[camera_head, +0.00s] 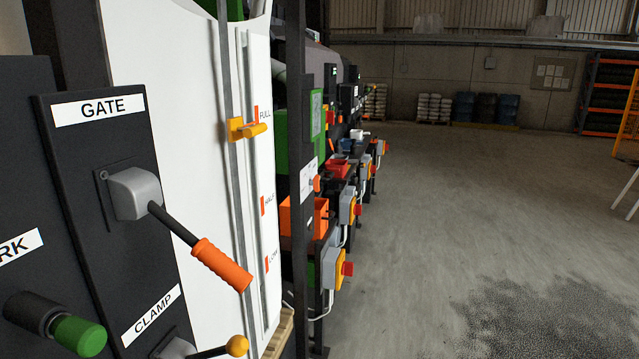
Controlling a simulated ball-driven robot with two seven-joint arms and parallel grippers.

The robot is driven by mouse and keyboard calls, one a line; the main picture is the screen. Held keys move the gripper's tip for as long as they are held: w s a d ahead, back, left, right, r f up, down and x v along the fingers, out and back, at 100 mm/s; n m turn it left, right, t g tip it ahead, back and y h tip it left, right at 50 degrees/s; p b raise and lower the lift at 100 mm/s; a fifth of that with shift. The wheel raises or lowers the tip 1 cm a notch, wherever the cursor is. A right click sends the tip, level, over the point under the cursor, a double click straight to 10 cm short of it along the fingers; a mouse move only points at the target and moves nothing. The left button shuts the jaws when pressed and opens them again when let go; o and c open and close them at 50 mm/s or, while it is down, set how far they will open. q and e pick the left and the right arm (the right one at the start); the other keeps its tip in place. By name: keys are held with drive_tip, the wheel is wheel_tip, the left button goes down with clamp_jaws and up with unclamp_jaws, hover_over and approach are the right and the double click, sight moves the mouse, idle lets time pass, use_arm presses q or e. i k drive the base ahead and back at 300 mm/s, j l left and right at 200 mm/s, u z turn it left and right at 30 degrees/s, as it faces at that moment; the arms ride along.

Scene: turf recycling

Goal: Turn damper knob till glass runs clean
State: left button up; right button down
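I cannot make out a damper knob by name in the head view. A dark cylinder with a green end (78,335) sticks out at the lower left, under a partly cut-off label ending in "RK". No glass is clearly visible. A lever with an orange grip (222,265) slants down to the right from a grey block on the dark GATE panel (75,170). Below it, a second lever with a yellow ball end (237,346) sits by the CLAMP label (152,316), partly cut off. Neither of my grippers is in view.
A white panel (180,95) carries a yellow slider (247,129) near the FULL mark. Beyond it stands a row of machines with orange (304,220) and red boxes and red buttons. Open concrete floor (470,210) lies to the right. Barrels (487,108) and shelving (608,90) stand far back.

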sight(314, 182)
drive_tip(key=i+l, duration=0.35)
drive_tip(key=l, duration=0.15)
drive_tip(key=i+l, duration=0.35)
drive_tip(key=i+l+u, duration=0.1)
drive_tip(key=i+l, duration=0.25)
drive_tip(key=l, duration=0.25)
drive_tip(key=i+j, duration=0.15)
drive_tip(key=i, duration=0.35)
drive_tip(key=i+j+u, duration=0.1)
drive_tip(key=i, duration=0.4)
